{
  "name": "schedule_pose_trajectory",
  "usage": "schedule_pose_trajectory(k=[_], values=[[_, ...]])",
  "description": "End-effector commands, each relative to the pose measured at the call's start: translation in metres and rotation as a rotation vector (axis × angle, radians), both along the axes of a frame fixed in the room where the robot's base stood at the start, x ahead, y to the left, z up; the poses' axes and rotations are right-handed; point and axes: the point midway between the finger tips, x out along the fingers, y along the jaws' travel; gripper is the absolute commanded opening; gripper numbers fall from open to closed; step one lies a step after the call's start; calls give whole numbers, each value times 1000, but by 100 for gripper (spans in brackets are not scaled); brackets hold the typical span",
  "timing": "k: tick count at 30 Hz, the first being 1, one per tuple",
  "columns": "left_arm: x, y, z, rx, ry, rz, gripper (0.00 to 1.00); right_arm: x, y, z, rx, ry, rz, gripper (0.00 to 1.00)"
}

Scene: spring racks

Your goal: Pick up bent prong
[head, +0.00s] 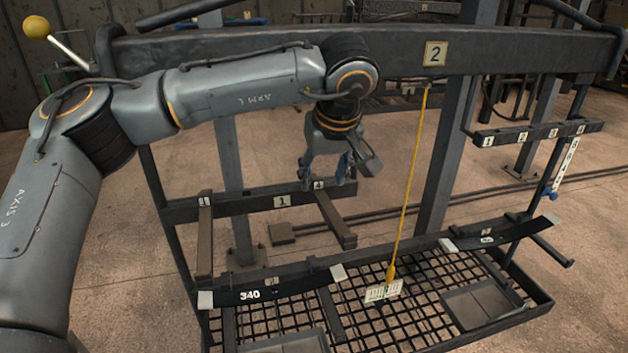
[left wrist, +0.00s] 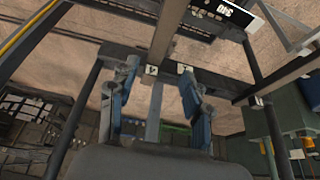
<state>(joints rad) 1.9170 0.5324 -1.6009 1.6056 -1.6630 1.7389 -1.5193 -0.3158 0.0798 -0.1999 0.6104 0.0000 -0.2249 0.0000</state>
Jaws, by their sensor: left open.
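Two brown prongs stick out from the dark crossbar labelled 1 (head: 240,205): a left prong (head: 204,245) and a right prong (head: 337,222). I cannot tell for certain which one is bent. My left gripper (head: 325,178) is open and empty, pointing down just above the crossbar's right end, near the root of the right prong. In the left wrist view, the open blue fingers (left wrist: 158,68) stand on either side of a small label, with the right prong (left wrist: 168,28) running away between and beyond them. My right gripper is not in view.
A thick upper beam (head: 400,52) marked 2 runs behind my left arm. A yellow cord (head: 409,180) hangs from it with a tag (head: 383,291) at its end. Below are a curved dark strip (head: 300,281) marked 340 and a mesh tray (head: 440,345). A smaller numbered bar (head: 540,133) is at right.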

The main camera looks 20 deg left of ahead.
Motion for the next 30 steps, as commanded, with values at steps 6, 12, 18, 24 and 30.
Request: schedule_pose_trajectory(k=[6,12,18,24,30], values=[[8,5,-21,-1,1,1,49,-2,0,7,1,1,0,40],[16,10,-36,0,4,1,49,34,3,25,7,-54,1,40],[26,16,-63,-1,3,1,49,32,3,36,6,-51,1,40],[28,17,-70,-2,0,1,49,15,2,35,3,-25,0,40],[28,17,-70,-2,0,1,31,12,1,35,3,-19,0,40]])
